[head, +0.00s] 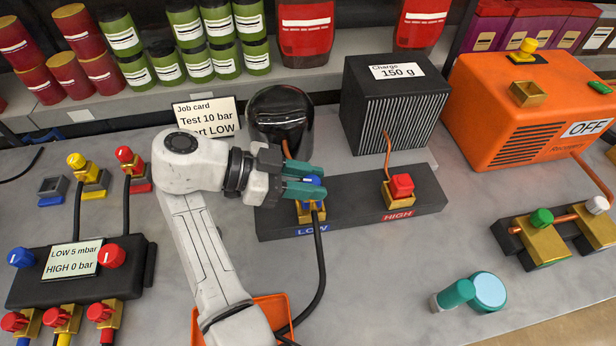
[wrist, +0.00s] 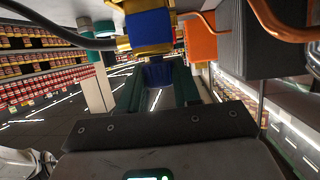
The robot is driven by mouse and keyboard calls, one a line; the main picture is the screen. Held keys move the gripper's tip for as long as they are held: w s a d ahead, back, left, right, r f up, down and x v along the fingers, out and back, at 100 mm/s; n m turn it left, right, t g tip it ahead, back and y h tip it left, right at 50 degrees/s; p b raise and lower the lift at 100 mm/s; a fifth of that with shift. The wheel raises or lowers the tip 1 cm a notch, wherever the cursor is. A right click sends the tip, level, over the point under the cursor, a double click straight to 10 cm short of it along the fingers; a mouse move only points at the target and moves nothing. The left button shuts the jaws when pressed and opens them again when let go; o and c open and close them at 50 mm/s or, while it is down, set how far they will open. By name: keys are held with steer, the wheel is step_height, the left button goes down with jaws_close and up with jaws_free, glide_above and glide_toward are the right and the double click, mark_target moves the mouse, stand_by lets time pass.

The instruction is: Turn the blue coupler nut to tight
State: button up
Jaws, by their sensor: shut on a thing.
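The blue coupler nut (head: 311,181) sits on the brass fitting (head: 311,214) at the LOW port of the black manifold block (head: 348,196). A black hose hangs from this fitting. My gripper (head: 318,184) reaches in from the left, its green fingers shut around the nut and partly hiding it. In the wrist view the blue nut (wrist: 158,73) shows between the fingers, below a larger blue part with brass edges (wrist: 150,28). The nut's angle and any tight mark cannot be made out.
The red HIGH coupler (head: 401,187) stands right of the nut. A black finned box (head: 393,100) and a dark round vessel (head: 281,118) stand behind. The gauge manifold (head: 80,272) is at left, the orange recovery machine (head: 525,105) at right.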

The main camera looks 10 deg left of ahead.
steer(key=shift+d+f+m+g+p, duration=0.1)
steer(key=shift+m+g+p, duration=0.05)
steer(key=shift+m+g, duration=0.5)
steer(key=shift+f+m+g+p, duration=0.1)
steer(key=shift+m+g+p, duration=0.05)
steer(key=shift+m+g, duration=0.5)
stand_by(1.4)
stand_by(0.4)
steer(key=o, duration=1.1)
steer(key=shift+r, duration=0.15)
steer(key=shift+c, duration=0.2)
